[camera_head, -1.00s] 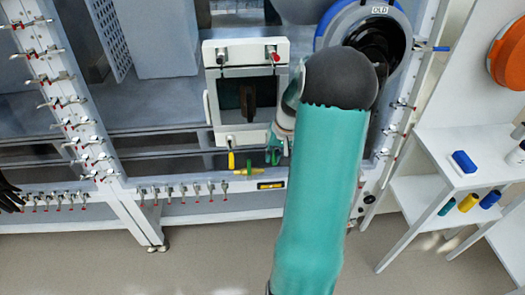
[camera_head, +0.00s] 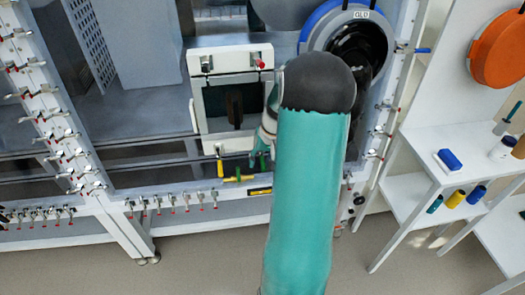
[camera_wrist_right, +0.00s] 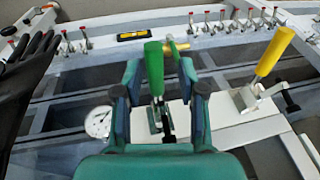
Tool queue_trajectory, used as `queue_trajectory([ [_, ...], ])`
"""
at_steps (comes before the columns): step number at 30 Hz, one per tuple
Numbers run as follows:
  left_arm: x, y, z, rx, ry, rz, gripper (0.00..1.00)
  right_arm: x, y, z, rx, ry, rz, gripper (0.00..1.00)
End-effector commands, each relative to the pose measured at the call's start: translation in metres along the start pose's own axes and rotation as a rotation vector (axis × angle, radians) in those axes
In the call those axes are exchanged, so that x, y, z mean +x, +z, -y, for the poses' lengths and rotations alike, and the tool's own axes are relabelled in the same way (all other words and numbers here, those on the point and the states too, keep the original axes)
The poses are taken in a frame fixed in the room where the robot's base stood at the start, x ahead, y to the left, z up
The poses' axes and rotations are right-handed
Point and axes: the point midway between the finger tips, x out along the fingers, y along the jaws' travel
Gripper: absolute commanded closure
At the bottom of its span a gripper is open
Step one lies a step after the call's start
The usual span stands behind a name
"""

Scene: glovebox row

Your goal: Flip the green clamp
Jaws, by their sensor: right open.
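The green clamp (camera_wrist_right: 154,70) shows in the right wrist view, with its green handle upright above a small metal base on a white frame. My right gripper (camera_wrist_right: 160,85) is open, with one finger on each side of the handle. Space shows on the right of the handle; contact with the left finger is hard to judge. In the head view my right gripper (camera_head: 262,150) is at the lower right corner of the small framed door (camera_head: 197,118), partly covered by my teal arm. My left gripper is not in view.
A yellow-handled clamp (camera_wrist_right: 273,52) stands right of the gripper in the wrist view. A yellow-green lever (camera_head: 238,179) lies just below the door. A black glove (camera_wrist_right: 28,85) hangs at the left. A round port (camera_head: 362,45) and white shelves (camera_head: 410,190) are to the right.

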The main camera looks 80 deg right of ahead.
Motion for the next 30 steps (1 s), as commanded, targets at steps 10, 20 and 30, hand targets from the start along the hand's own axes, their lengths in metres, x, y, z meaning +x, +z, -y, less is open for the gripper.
queue_trajectory([
  [10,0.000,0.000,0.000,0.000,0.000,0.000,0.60,-0.053,-0.002,0.001,0.000,0.002,-0.007,0.60],
  [20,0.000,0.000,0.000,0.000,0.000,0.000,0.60,-0.108,-0.002,0.002,0.001,0.001,-0.005,0.60],
  [30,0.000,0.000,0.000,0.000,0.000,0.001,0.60,-0.117,-0.001,0.002,0.001,0.000,-0.003,0.60],
])
